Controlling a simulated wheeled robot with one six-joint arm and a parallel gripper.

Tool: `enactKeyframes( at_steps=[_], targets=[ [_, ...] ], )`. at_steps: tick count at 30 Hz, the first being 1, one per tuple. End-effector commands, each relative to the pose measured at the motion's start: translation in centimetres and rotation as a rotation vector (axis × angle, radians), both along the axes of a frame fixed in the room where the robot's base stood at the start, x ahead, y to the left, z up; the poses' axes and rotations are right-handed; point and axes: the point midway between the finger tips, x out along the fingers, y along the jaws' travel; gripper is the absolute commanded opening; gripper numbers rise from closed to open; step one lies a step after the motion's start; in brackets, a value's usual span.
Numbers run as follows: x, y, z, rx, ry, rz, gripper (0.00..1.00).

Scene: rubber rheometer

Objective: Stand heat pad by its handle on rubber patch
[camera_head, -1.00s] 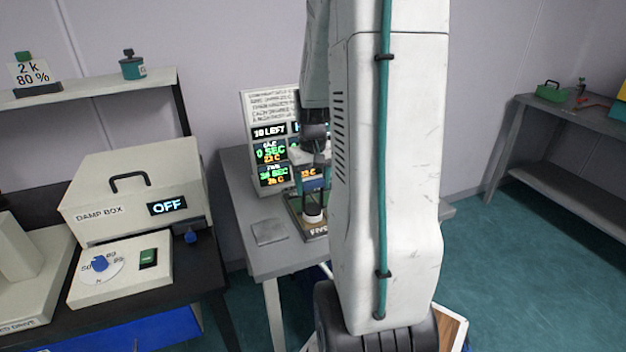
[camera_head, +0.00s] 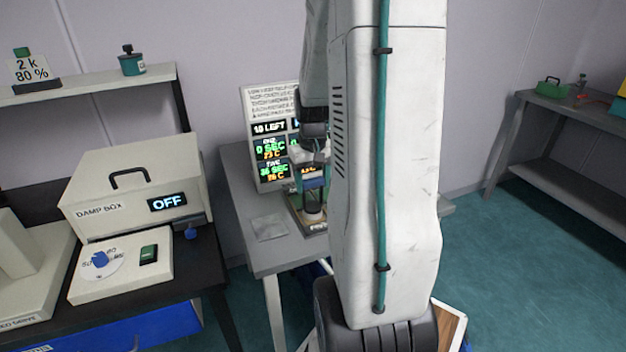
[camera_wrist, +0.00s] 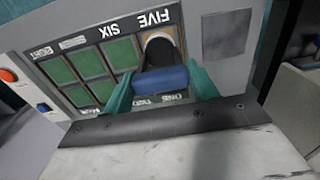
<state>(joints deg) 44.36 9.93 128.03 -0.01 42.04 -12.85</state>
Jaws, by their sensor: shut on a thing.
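The heat pad shows in the wrist view with a blue handle (camera_wrist: 163,80), a dark neck and a pale round foot (camera_wrist: 160,40). My gripper (camera_wrist: 161,86), with teal fingers, is shut on the blue handle. The pad's foot is over the frame cell beside the word FIVE. Several green rubber patches (camera_wrist: 88,68) fill the other visible cells. The patch under the foot is mostly hidden, and I cannot tell whether foot and patch touch. In the head view the heat pad (camera_head: 313,196) is upright under my gripper, partly hidden by my arm.
A flat grey square plate (camera_head: 270,227) lies on the grey table (camera_head: 285,258), left of the frame. A display board (camera_head: 268,140) with timers stands behind. The damp box (camera_head: 130,185), showing OFF, is on the left bench. My arm hides the table's right part.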

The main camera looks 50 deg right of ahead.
Motion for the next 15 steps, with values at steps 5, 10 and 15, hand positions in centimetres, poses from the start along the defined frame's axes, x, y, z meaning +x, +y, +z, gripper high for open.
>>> enactKeyframes(
  at_steps=[5, 10, 15],
  targets=[
    [0.04, -0.03, -0.15, -0.001, -0.001, 0.000, 0.00],
    [0.05, -0.04, -0.34, -0.001, -0.002, 0.000, 0.00],
    [0.05, -0.04, -0.52, -0.001, -0.002, 0.000, 0.00]
  ],
)
